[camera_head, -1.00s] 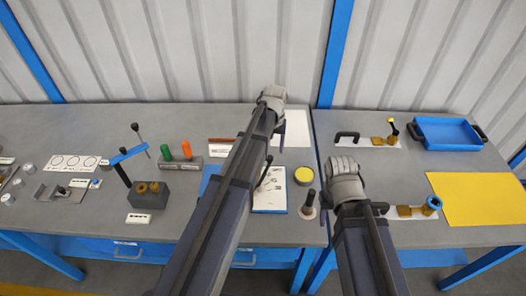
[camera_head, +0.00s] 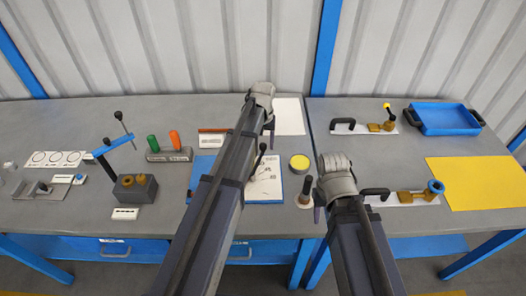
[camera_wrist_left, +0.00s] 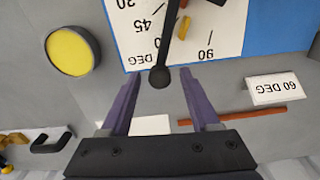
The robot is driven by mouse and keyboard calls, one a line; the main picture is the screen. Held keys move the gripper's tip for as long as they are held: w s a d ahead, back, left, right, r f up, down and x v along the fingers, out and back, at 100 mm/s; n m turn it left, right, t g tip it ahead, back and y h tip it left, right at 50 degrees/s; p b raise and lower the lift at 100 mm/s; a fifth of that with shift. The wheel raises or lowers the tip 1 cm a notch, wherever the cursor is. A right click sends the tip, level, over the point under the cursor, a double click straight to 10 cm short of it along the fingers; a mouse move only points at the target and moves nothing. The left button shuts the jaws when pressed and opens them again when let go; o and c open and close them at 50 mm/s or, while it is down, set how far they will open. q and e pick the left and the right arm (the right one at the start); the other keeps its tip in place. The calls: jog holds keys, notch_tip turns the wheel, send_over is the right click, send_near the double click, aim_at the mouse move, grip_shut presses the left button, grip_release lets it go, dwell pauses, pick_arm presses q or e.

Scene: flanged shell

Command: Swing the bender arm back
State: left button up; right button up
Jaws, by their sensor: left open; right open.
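The bender arm, a black lever with a ball end (camera_wrist_left: 160,77), reaches over a white plate marked with degrees (camera_wrist_left: 215,25) in the left wrist view. Its ball lies between the open purple fingers of my left gripper (camera_wrist_left: 160,98), with clear gaps on both sides. In the head view the lever's ball (camera_head: 263,147) shows beside my left forearm, which hides part of the plate (camera_head: 265,188). My left gripper's fingers are mostly hidden there. My right gripper (camera_head: 318,200) is low over the bench, near a dark upright peg (camera_head: 306,187); its fingers are barely visible.
A yellow disc (camera_head: 299,161) lies right of the plate. A grey block with a blue lever (camera_head: 115,148) and a holder with green and orange pegs (camera_head: 170,155) stand left. A blue tray (camera_head: 445,120) and yellow mat (camera_head: 475,185) are right.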

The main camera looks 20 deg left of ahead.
pick_arm(q)
jog(key=shift+f, duration=0.65)
jog(key=shift+r, duration=0.1)
grip_shut()
dwell(0.9)
